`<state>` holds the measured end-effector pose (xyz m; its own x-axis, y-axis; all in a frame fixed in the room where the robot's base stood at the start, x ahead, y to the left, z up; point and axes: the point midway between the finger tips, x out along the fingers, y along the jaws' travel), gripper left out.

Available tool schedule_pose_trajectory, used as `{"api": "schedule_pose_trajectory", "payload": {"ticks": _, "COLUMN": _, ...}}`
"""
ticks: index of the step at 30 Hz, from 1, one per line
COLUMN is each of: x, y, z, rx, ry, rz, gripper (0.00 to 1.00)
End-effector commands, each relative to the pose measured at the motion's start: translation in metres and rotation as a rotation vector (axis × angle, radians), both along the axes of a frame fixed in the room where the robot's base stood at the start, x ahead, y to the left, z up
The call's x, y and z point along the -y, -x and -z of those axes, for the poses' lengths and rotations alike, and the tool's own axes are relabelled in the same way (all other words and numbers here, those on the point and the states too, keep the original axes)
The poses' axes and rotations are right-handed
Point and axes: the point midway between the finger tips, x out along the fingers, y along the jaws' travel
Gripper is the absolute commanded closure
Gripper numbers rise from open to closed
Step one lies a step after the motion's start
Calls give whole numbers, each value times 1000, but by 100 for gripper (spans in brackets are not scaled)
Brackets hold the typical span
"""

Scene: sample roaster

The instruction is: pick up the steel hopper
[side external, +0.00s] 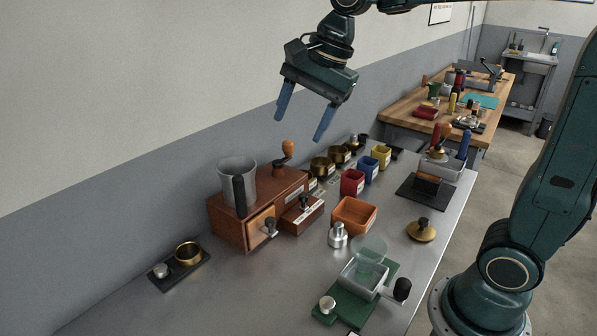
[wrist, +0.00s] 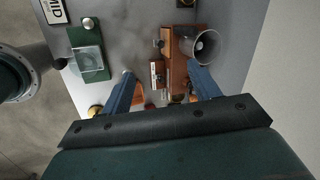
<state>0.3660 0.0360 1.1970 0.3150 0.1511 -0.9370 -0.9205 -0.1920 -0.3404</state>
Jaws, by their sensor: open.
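The steel hopper (side external: 229,181) is a grey metal cup with a black handle. It stands upright on top of the wooden roaster box (side external: 229,222) at the left of the steel bench. In the wrist view the hopper (wrist: 207,47) shows from above, with its open mouth visible, just beyond the right fingertip. My gripper (side external: 300,128) is open and empty, with blue fingers pointing down. It is high above the bench, up and to the right of the hopper in the side view. In the wrist view my gripper (wrist: 160,70) has its fingers spread wide.
A wooden-knobbed crank (side external: 288,150) rises behind the hopper. An orange tray (side external: 354,215), a red bin (side external: 352,183) and a green-based device (side external: 352,305) stand to the right. A black tray (side external: 180,270) with a brass ring lies at left. Bare bench lies in front.

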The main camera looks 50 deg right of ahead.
Motion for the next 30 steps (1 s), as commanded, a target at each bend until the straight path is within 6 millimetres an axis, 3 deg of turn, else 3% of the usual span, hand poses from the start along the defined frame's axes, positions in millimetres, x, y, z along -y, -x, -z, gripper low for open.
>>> {"api": "schedule_pose_trajectory", "payload": {"ticks": 18, "x": -6, "y": -103, "z": 33, "rx": -231, "ry": -249, "rz": 669, "gripper": 39}}
{"api": "schedule_pose_trajectory", "payload": {"ticks": 24, "x": -6, "y": -122, "z": 43, "rx": -278, "ry": -291, "rz": 811, "gripper": 39}}
{"api": "schedule_pose_trajectory", "payload": {"ticks": 30, "x": -7, "y": -127, "z": 46, "rx": -293, "ry": -302, "rz": 856, "gripper": 39}}
